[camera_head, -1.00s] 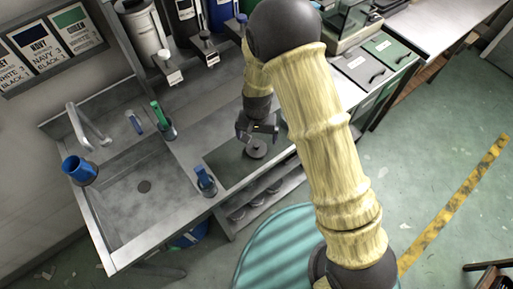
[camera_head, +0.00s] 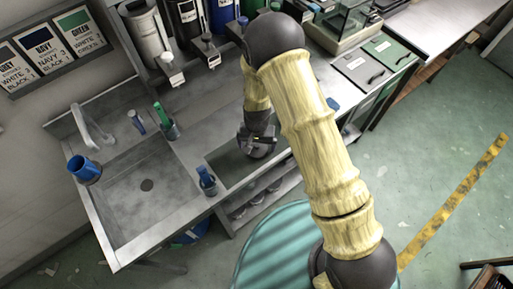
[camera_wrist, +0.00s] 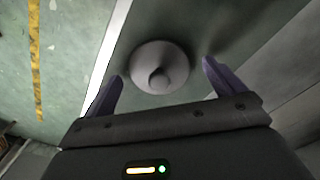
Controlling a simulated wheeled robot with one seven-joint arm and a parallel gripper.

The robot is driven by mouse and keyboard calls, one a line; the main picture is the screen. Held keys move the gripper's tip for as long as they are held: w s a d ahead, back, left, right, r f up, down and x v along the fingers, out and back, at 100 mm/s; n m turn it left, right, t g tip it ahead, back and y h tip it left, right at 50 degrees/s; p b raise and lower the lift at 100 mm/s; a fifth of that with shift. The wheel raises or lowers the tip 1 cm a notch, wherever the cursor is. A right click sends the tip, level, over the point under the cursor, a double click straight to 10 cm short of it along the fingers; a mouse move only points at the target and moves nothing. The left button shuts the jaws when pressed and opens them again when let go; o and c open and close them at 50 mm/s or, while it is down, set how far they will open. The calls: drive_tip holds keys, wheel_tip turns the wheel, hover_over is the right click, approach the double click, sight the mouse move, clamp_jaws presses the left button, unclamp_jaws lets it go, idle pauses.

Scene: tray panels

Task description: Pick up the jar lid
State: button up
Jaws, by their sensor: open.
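The jar lid is a round grey disc with a small knob on top (camera_wrist: 160,66), lying on the dark green mat (camera_head: 228,168) of the counter. In the wrist view it sits between and just ahead of the two purple-tipped fingers of my gripper (camera_wrist: 163,86). The fingers are open, with a gap on each side of the lid, and hold nothing. In the head view my gripper (camera_head: 257,146) is low over the mat and hides most or all of the lid.
A blue container with a tool in it (camera_head: 207,182) stands left of the mat. A holder with a green-handled tool (camera_head: 168,127) stands behind it. The sink (camera_head: 146,205) lies further left, with a blue cup (camera_head: 84,169) on its edge. Dispensers line the back wall.

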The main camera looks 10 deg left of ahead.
sight(257, 145)
drive_tip(key=c, duration=1.1)
drive_tip(key=shift+o, duration=0.2)
drive_tip(key=shift+r, duration=0.1)
wheel_tip(257, 145, up, 10)
drive_tip(key=b, duration=0.2)
drive_tip(key=shift+b, duration=0.3)
